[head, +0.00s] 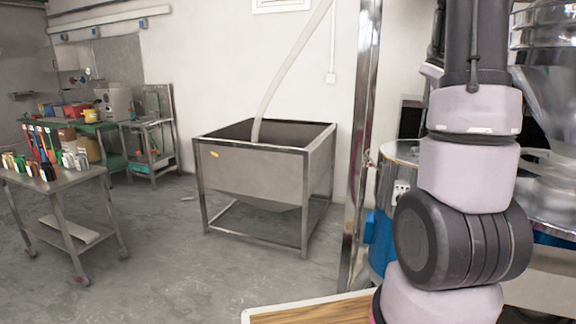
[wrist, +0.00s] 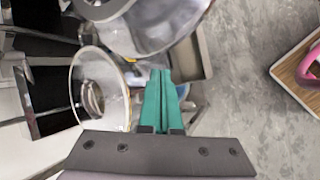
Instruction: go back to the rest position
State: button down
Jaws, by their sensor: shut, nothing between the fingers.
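My gripper (wrist: 161,76) shows in the wrist view, with its two green fingers pressed together and nothing between them. It points toward a round metal rim and a bowl-like metal part of the machine. My arm (head: 468,160) stands upright at the right of the head view. My gripper is outside the head view.
Shiny metal machinery (head: 548,90) stands right behind my arm. A steel post (head: 362,150) is left of it. A wooden-topped surface (head: 315,310) lies at the bottom.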

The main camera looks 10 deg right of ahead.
jog(key=s+a+r+m+t+y, duration=0.2)
jog(key=s+a+r+m+y, duration=0.1)
jog(key=a, duration=1)
jog(key=s+a+r+m+t+y, duration=0.2)
jog(key=s+a+r+m+y, duration=0.1)
jog(key=a, duration=1)
jog(key=s+a+r+m+t+y, duration=0.2)
jog(key=s+a+r+m+y, duration=0.1)
jog(key=a, duration=1.1)
jog(key=shift+s+r+m+y, duration=0.3)
jog(key=shift+s+r+m, duration=0.4)
jog(key=shift+s+r, duration=0.15)
jog(key=shift+t, duration=0.3)
